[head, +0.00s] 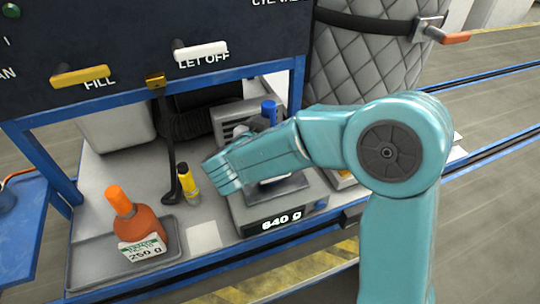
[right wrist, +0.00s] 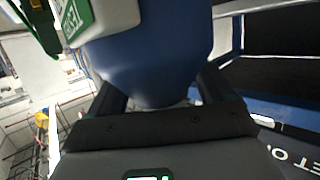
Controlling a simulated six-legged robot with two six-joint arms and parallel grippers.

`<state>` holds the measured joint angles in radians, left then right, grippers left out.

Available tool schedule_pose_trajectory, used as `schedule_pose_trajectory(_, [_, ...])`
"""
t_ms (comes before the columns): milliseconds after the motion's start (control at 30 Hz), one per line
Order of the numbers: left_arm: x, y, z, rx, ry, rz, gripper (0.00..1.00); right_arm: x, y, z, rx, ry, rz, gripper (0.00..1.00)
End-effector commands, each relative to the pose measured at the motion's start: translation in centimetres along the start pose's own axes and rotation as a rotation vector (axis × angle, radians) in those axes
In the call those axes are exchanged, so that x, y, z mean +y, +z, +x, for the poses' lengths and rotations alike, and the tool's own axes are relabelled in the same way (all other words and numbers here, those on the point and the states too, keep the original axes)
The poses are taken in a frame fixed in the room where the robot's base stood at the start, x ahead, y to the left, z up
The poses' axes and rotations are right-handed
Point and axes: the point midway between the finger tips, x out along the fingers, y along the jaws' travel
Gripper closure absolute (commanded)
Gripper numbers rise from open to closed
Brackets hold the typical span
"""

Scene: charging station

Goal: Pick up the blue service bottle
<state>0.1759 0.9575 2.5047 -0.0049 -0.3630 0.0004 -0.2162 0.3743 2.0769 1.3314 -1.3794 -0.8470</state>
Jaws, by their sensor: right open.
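The blue service bottle shows in the head view only as its blue cap (head: 269,108), above the scale (head: 279,222) that reads 640 g. My right arm hides most of its body. In the right wrist view the blue bottle (right wrist: 158,50) fills the top middle, with a white and green label at its upper left. My right gripper (right wrist: 156,92) is open, with one dark finger on each side of the bottle. I cannot tell whether the fingers touch it. My left gripper is in neither view.
An orange bottle (head: 137,222) marked 250 g stands on a tray (head: 88,262) at the left. A yellow and black marker-like item (head: 188,182) stands left of the scale. A blue-framed panel (head: 140,50) with FILL and LET OFF handles overhangs the bench.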

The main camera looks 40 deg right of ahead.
Motion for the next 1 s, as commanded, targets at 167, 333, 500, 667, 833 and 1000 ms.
schedule_pose_trajectory(167, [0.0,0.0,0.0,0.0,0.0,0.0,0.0,0.0,0.0,0.0,0.0,-0.001,0.0,0.22])
schedule_pose_trajectory(333, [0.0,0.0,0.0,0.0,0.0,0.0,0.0,0.0,0.0,-0.1,0.0,-0.001,0.0,0.77])
schedule_pose_trajectory(500, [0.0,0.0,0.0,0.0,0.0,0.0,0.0,0.0,-0.1,-0.1,0.003,-0.001,0.002,1.0])
schedule_pose_trajectory(667, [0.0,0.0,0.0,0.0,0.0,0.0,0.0,0.0,-0.1,-0.1,0.002,-0.001,0.002,1.0])
schedule_pose_trajectory(833, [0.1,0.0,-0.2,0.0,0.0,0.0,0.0,0.0,-0.9,-0.3,0.003,-0.002,0.003,1.0])
schedule_pose_trajectory(1000, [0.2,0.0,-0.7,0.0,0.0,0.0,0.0,0.0,-3.3,-1.1,0.004,-0.003,0.007,1.0])
